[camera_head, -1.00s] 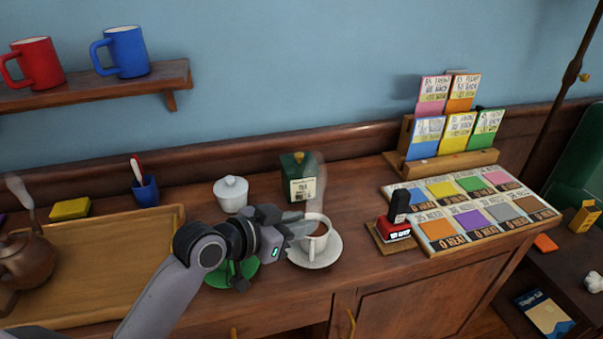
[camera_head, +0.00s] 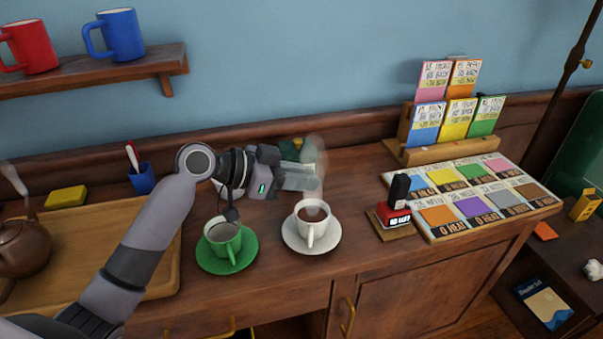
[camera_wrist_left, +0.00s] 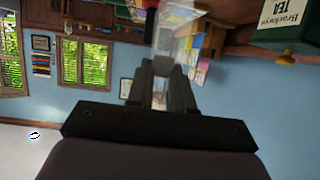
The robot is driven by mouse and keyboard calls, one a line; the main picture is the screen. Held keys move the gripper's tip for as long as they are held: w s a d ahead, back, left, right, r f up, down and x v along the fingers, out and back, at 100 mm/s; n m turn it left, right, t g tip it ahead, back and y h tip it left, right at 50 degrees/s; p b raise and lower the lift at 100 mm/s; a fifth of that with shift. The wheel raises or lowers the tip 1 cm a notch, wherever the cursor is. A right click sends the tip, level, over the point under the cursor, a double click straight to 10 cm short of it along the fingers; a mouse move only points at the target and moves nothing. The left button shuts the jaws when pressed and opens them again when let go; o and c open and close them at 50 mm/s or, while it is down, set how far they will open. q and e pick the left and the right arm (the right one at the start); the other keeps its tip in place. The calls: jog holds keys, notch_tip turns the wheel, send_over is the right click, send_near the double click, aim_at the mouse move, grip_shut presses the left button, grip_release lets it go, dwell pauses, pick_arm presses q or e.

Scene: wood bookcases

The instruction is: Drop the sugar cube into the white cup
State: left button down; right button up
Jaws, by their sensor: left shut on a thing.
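The white cup (camera_head: 311,226) stands upright on a white saucer (camera_head: 291,238), holds brown liquid and steams. My left gripper (camera_head: 312,178) comes in from the left in the head view. It is raised, with its fingertips above and just behind the cup's rim, apart from the cup. In the left wrist view the fingers (camera_wrist_left: 161,92) are close together, with a small pale patch between them. The sugar cube is too small and blurred there to make out clearly. My right gripper is not in view.
A green cup (camera_head: 222,240) on a green saucer (camera_head: 239,262) stands left of the white cup. The tea tin (camera_head: 298,150) is partly hidden behind my gripper. A red stamp (camera_head: 393,214) and a card board (camera_head: 470,226) lie to the right; a wooden tray (camera_head: 165,262) lies left.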

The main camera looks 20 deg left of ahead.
pick_arm(q)
notch_tip(320, 180, down, 2)
jog(key=shift+f+b, duration=0.25)
jog(key=shift+b, duration=0.4)
jog(key=c, duration=0.9)
grip_release()
jog(key=shift+b+v, duration=0.5)
jog(key=shift+v, duration=3.05)
